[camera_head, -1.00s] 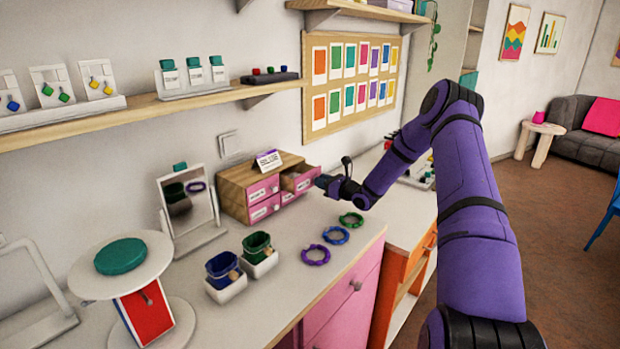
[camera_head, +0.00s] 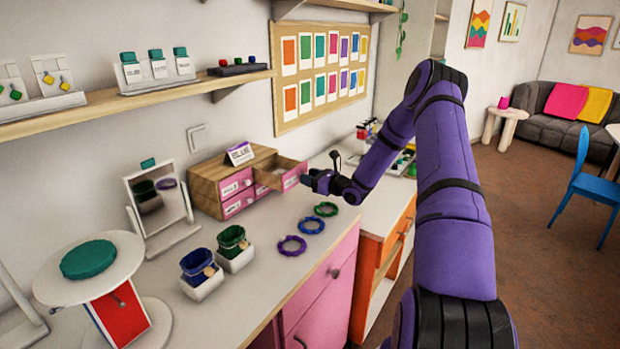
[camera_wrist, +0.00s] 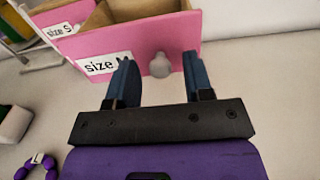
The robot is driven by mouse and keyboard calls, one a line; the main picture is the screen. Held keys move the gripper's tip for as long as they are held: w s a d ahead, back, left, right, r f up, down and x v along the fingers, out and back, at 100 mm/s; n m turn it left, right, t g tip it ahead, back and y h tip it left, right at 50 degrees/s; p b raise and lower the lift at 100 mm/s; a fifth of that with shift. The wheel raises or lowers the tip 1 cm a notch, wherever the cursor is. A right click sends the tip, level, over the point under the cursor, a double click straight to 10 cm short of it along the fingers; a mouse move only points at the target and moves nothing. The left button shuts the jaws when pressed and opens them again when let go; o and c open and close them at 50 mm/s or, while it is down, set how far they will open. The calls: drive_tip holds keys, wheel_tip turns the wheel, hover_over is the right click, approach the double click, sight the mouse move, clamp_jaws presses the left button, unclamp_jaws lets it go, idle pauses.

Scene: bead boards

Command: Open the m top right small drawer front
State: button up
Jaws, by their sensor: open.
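A small wooden chest (camera_head: 207,182) with pink drawer fronts stands on the counter by the wall. Its top right drawer (camera_head: 281,174) is pulled well out toward my arm. In the wrist view, the pink drawer front (camera_wrist: 130,40) has a "size" label, its last letter partly hidden by a finger. A pale round knob (camera_wrist: 160,66) is on that front. My gripper (camera_wrist: 161,80) is open, with its blue fingers on either side of the knob and a gap at each side. In the head view my gripper (camera_head: 306,180) is close to the drawer front.
Bead rings in purple (camera_head: 292,246), blue (camera_head: 312,226) and green (camera_head: 326,209) lie on the counter. Two cups in white holders (camera_head: 203,286), a mirror (camera_head: 160,203) and a round stand (camera_head: 88,270) are left. A wall shelf (camera_head: 120,98) is above.

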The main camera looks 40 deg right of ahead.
drive_tip(key=v, duration=1)
drive_tip(key=shift+s+d, duration=0.15)
drive_tip(key=shift+s, duration=0.25)
drive_tip(key=s+a+r+n+g+y, duration=0.2)
drive_tip(key=s+a+r+n+g, duration=0.15)
drive_tip(key=a+r+n, duration=0.35)
drive_tip(key=s+a+r+n+g+y, duration=0.15)
drive_tip(key=a+r+n+g, duration=0.3)
drive_tip(key=a, duration=0.45)
drive_tip(key=s+a+r+n+g+y, duration=0.1)
drive_tip(key=s+a+r+n+g, duration=0.3)
drive_tip(key=a+r, duration=0.35)
drive_tip(key=s+a+r+n+h, duration=0.2)
drive_tip(key=s+n, duration=0.3)
drive_tip(key=s, duration=0.3)
drive_tip(key=s+a+r+n+h, duration=0.2)
drive_tip(key=s+r+n+h, duration=0.3)
drive_tip(key=s, duration=0.4)
drive_tip(key=s+a+r+n+h, duration=0.3)
drive_tip(key=s+n, duration=0.3)
drive_tip(key=s, duration=0.3)
drive_tip(key=shift+r+h, duration=0.35)
drive_tip(key=shift+r, duration=0.35)
